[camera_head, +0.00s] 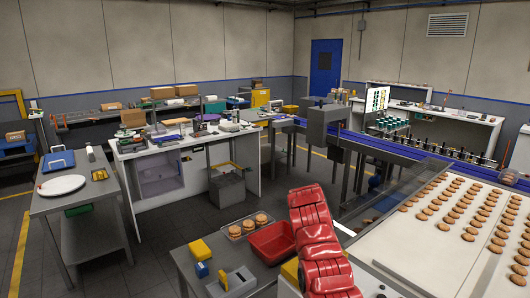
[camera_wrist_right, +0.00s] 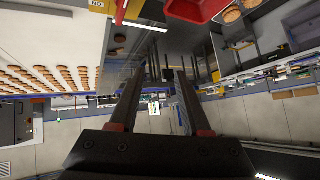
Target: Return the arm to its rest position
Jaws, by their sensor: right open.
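My right arm (camera_head: 318,240), red, rises from the bottom of the head view beside the small grey table. Its gripper does not show there. In the right wrist view my right gripper (camera_wrist_right: 160,78) has its two dark fingers apart, with nothing between them. That view looks upside down, with wall and ceiling low in the picture. The fingers appear clear of any object. A clear tray (camera_head: 234,238) with several biscuits stands on the small table, left of my arm. My left gripper is not in view.
A red bin (camera_head: 272,243) stands close left of my arm and also shows in the wrist view (camera_wrist_right: 195,9). A wide white surface (camera_head: 405,255) with many biscuits lies right.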

